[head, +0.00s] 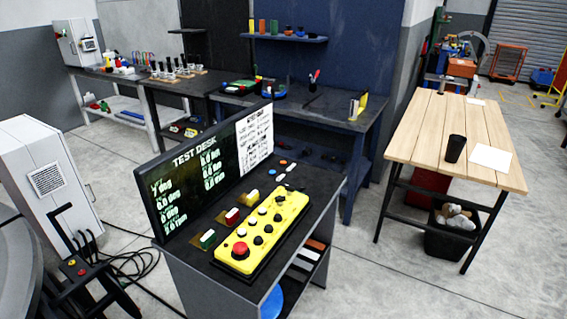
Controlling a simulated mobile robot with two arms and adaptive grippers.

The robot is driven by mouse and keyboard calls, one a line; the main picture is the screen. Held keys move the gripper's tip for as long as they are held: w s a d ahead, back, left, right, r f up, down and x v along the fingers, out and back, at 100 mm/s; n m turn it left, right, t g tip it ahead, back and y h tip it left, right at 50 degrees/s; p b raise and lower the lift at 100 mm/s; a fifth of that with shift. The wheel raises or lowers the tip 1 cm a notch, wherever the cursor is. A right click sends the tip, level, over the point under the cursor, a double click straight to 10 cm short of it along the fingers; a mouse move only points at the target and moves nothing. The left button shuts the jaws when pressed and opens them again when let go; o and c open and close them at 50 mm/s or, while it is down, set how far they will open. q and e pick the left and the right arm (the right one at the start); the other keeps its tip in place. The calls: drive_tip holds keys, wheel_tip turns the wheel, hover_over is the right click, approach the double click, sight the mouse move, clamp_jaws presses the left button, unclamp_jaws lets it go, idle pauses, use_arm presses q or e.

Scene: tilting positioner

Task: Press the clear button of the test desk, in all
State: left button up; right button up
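The test desk (190,277) stands in the middle foreground. Its black screen (180,197) shows "TEST DESK" and several rows of readings. A yellow control box (273,239) lies on the desk top in front of the screen. It carries a red mushroom button (240,249) at its near end, and several small white buttons and black knobs along its length. Their labels are too small to read, so I cannot tell which is the clear button. Neither of my grippers is in view.
Green (207,238), red (232,216) and yellow (250,196) blocks sit between screen and box. A wooden table (420,135) with a black cup (455,148) stands at right. A grey cabinet (45,165) and cables are at left. Floor between desk and wooden table is clear.

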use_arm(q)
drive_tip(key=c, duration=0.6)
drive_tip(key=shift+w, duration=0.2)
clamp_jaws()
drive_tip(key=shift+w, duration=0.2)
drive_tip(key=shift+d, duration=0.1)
